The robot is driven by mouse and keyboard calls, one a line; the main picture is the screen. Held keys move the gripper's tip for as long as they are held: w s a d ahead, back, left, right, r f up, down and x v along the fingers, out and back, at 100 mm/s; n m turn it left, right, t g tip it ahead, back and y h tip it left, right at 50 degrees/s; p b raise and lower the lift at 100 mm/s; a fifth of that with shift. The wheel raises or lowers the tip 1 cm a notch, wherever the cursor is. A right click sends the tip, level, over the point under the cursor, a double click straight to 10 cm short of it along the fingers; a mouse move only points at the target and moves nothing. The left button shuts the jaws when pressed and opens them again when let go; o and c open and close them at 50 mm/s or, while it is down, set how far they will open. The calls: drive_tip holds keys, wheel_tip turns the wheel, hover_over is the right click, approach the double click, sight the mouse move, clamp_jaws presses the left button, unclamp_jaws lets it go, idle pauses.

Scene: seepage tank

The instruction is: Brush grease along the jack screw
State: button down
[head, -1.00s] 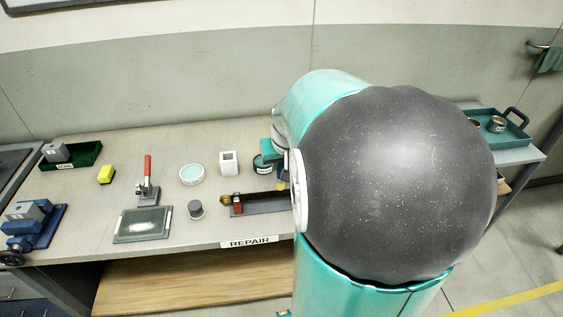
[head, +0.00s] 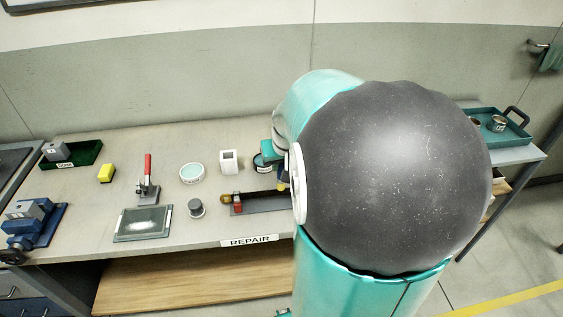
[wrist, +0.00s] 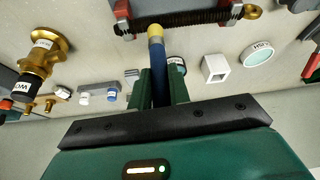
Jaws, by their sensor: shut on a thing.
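The jack screw (wrist: 185,19) is a dark threaded rod held between red-and-grey end blocks, with a brass end (wrist: 252,12), at the top of the wrist view. In the head view its left end (head: 240,200) shows and my arm hides the rest. My gripper (wrist: 163,84) is shut on a brush (wrist: 157,60) with a blue shaft and a yellow, pale-tipped end. The brush end lies at the screw's near edge, towards its left part in the wrist view; I cannot tell whether it touches. A dark tin (head: 262,164) stands behind the screw.
Around the screw stand a white square holder (head: 229,162), a round white dish (head: 191,173), a grey-topped pot (head: 196,208) and a red-handled clamp (head: 148,180). A brass valve (wrist: 42,55) lies at left in the wrist view. A teal tray (head: 510,128) sits far right.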

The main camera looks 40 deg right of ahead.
drive_tip(key=shift+f, duration=0.3)
idle(0.4)
drive_tip(key=shift+w+a, duration=0.1)
drive_tip(key=shift+a, duration=0.05)
drive_tip(key=shift+w+a, duration=0.15)
drive_tip(key=shift+a, duration=0.15)
drive_tip(key=shift+w+a, duration=0.5)
drive_tip(key=shift+a, duration=0.3)
drive_tip(key=shift+w+a, duration=0.5)
drive_tip(key=shift+a, duration=0.25)
idle(1.0)
drive_tip(key=shift+w+a, duration=0.2)
drive_tip(key=shift+a, duration=0.1)
drive_tip(key=shift+w+a, duration=0.5)
drive_tip(key=shift+a, duration=0.25)
drive_tip(key=shift+w+a, duration=0.5)
drive_tip(key=shift+a, duration=0.2)
idle(0.8)
drive_tip(key=shift+s+d, duration=0.1)
drive_tip(key=shift+d, duration=0.05)
drive_tip(key=shift+s+d, duration=0.3)
drive_tip(key=shift+d, duration=0.1)
drive_tip(key=shift+s+d, duration=0.3)
drive_tip(key=shift+d, duration=0.25)
idle(0.3)
